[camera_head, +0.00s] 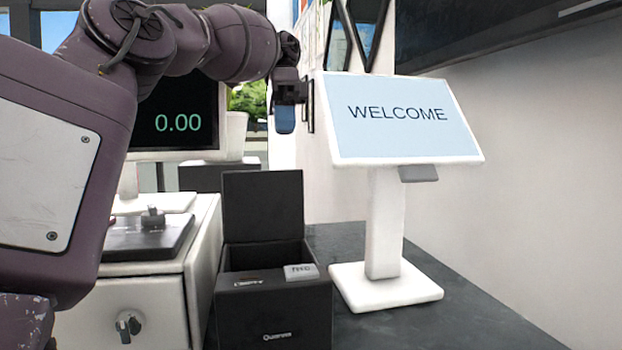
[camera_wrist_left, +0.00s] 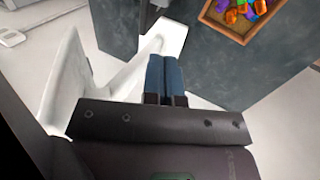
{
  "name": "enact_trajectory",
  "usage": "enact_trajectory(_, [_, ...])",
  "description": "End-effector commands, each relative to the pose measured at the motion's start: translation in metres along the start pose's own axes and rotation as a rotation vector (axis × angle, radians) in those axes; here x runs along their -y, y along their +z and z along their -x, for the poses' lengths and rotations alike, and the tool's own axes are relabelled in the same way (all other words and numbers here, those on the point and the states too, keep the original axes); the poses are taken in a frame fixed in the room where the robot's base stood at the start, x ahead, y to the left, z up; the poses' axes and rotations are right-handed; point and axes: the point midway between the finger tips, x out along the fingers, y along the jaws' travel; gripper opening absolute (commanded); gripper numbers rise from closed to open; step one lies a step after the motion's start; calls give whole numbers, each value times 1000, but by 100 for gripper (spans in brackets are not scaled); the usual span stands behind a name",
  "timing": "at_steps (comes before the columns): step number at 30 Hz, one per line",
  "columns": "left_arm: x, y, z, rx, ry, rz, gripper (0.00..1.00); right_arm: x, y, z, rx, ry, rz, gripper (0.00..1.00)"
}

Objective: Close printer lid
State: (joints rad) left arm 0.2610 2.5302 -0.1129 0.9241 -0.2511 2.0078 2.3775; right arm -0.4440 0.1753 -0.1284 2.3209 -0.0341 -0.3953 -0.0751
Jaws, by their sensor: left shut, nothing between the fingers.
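The black receipt printer (camera_head: 276,290) stands on the dark counter in the head view. Its lid (camera_head: 263,205) is open and stands upright at the back of the printer body. A small light-grey piece lies on the printer's top at the right. My left gripper (camera_head: 285,122) is above and behind the lid, a little to its right, pointing down and apart from it. In the left wrist view its blue fingers (camera_wrist_left: 163,75) are together with nothing between them. The printer cannot be made out in the wrist view. My right gripper is not in view.
A white display reading WELCOME (camera_head: 400,118) stands on a white stand right of the printer. A screen showing 0.00 (camera_head: 178,124) and a white cabinet (camera_head: 140,300) are at the left. Counter (camera_head: 440,320) is clear at the front right. A tray of colourful pieces (camera_wrist_left: 243,15) shows in the wrist view.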

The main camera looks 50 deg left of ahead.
Motion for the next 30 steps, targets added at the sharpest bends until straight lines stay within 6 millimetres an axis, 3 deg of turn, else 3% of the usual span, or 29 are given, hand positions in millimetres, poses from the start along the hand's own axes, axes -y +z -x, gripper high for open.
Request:
enact_trajectory(11, [-1, -1, -16, 4, 0, -1, 0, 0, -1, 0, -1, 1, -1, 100])
enact_trajectory(30, [1, -1, -89, 3, 0, 1, 0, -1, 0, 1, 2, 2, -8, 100])
